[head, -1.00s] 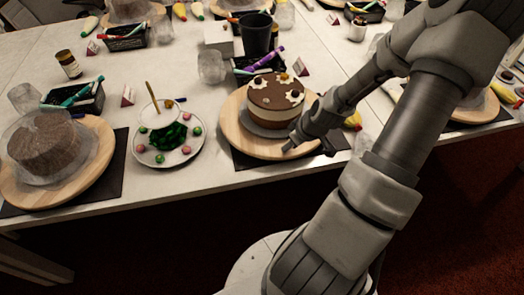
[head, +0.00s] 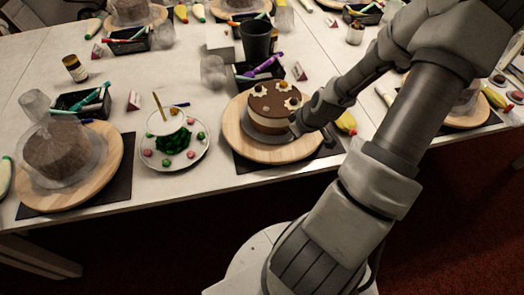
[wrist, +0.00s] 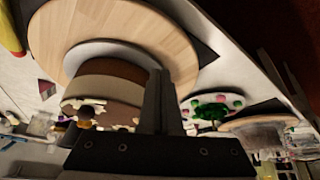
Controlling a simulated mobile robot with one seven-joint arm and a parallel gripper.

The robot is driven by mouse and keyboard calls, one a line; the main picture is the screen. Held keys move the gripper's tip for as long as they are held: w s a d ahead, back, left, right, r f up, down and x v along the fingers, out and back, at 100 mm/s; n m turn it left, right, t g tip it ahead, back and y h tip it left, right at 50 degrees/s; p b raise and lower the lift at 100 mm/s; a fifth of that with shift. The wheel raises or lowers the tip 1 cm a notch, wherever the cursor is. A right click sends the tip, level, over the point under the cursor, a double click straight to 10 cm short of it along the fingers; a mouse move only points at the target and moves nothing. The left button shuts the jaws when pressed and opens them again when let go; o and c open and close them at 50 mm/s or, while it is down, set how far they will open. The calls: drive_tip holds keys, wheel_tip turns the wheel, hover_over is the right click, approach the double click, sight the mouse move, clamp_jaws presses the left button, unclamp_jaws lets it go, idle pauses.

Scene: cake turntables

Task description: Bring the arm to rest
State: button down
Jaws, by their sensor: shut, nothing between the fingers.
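My gripper (head: 293,128) is shut and empty at the right side of a brown-and-cream layered cake (head: 268,117). Whether it touches the cake I cannot tell. The cake, topped with white blobs and small decorations, stands on a round wooden turntable (head: 238,137). In the wrist view the shut fingers (wrist: 160,88) point up the picture. The cake (wrist: 105,88) and turntable (wrist: 120,32) look upside down there, left of the fingers. My forearm covers part of the table on the right in the head view.
A plate (head: 150,160) with a cup, green pieces and small balls sits left of the turntable. A covered brown cake (head: 60,152) stands further left. A pen tray (head: 258,76) and black cup (head: 257,40) stand behind. The table's front edge is close.

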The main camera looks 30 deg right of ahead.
drive_tip(key=shift+r, duration=0.65)
